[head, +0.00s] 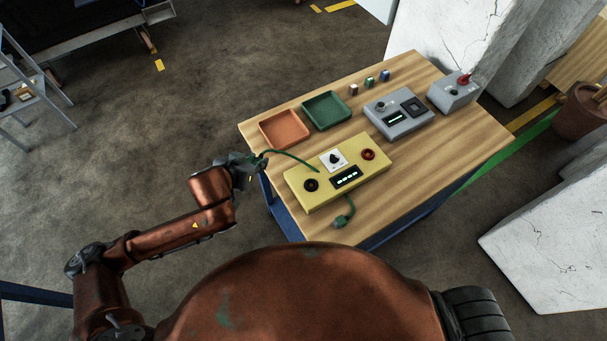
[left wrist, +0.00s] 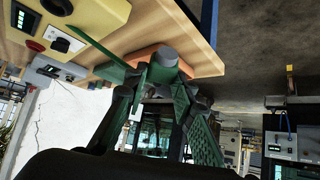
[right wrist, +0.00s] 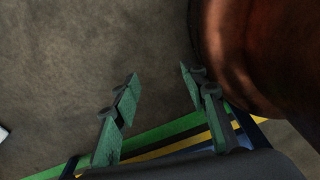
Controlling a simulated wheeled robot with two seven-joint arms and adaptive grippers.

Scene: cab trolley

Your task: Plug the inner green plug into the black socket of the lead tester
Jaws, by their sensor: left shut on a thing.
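The yellow lead tester (head: 335,196) lies on the wooden bench, with a black socket (head: 311,185) at its left end and a red socket (head: 368,154) at its right. My left gripper (head: 256,164) is off the bench's left edge, shut on a green plug whose green lead (head: 290,154) arcs to the tester. In the left wrist view the plug's grey round end (left wrist: 165,57) sticks out past the fingers. A second green plug (head: 340,221) lies at the bench's front edge, on its own lead. My right gripper (right wrist: 159,76) is open and empty above the floor.
An orange tray (head: 264,134) and a green tray (head: 306,117) stand behind the tester. A grey device (head: 400,125) and a grey box with a red knob (head: 450,98) stand to the right. Several small coloured blocks stand at the back. Bare wood (head: 425,175) lies right of the tester.

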